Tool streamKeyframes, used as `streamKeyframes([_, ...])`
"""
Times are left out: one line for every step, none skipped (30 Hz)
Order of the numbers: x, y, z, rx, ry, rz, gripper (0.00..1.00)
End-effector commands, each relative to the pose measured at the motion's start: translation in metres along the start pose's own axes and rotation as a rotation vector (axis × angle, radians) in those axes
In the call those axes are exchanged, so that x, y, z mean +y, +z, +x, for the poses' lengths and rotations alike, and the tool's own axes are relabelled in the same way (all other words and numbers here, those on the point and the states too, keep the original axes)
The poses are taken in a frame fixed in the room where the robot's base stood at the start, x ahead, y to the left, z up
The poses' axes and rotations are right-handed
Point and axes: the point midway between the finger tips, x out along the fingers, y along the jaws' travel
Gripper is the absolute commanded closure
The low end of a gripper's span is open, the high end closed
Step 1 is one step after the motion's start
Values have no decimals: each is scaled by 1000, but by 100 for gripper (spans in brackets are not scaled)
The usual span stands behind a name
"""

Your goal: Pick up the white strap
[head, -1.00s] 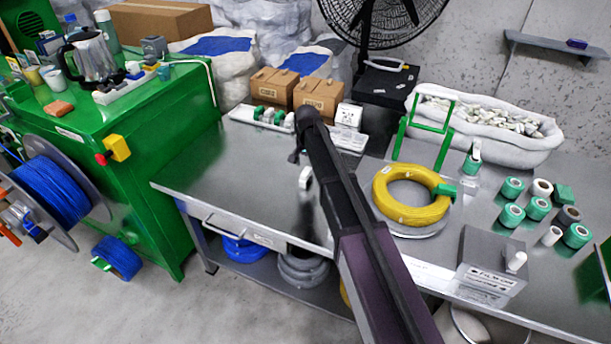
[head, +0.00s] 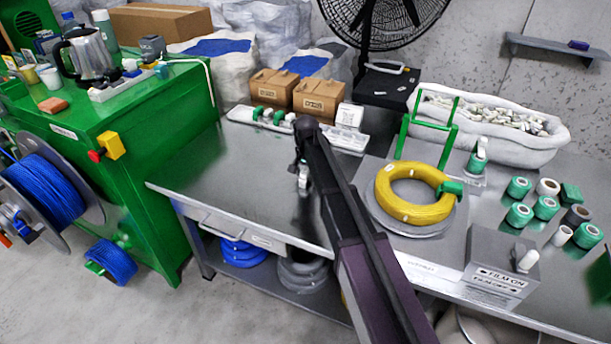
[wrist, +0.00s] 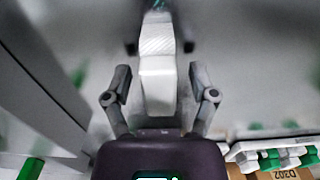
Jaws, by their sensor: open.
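The white strap (wrist: 158,85) shows as a pale, ribbed, upright piece between my two fingers in the wrist view. In the head view, a small white piece (head: 303,183) shows just below my gripper (head: 299,166), over the grey metal table. My gripper (wrist: 159,47) is open, with one finger on each side of the strap. Dark gaps show between the strap and both fingers, so I see no clear contact. The arm hides part of the table around it in the head view.
A white rack (head: 278,121) with green and white pieces and cardboard boxes (head: 317,97) stand behind my gripper. A yellow cable coil (head: 415,212) lies to the right. The table (head: 235,185) is clear to the left. A green cabinet (head: 150,115) stands further left.

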Motion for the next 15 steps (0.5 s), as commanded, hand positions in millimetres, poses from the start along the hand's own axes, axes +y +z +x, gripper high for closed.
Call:
streamKeyframes([0,0,0,0,0,0,26])
streamKeyframes([0,0,0,0,0,0,26])
streamKeyframes([0,0,0,0,0,0,26])
streamKeyframes([0,0,0,0,0,0,26])
streamKeyframes([0,0,0,0,0,0,26])
streamKeyframes([0,0,0,0,0,0,26])
streamKeyframes([0,0,0,0,0,0,26])
streamKeyframes([0,0,0,0,0,0,26])
streamKeyframes([0,0,0,0,0,0,26])
streamKeyframes([0,0,0,0,0,0,26])
streamKeyframes([0,0,0,0,0,0,26])
streamKeyframes([0,0,0,0,0,0,32])
streamKeyframes([0,0,0,0,0,0,41])
streamKeyframes([0,0,0,0,0,0,50])
streamKeyframes([0,0,0,0,0,0,61])
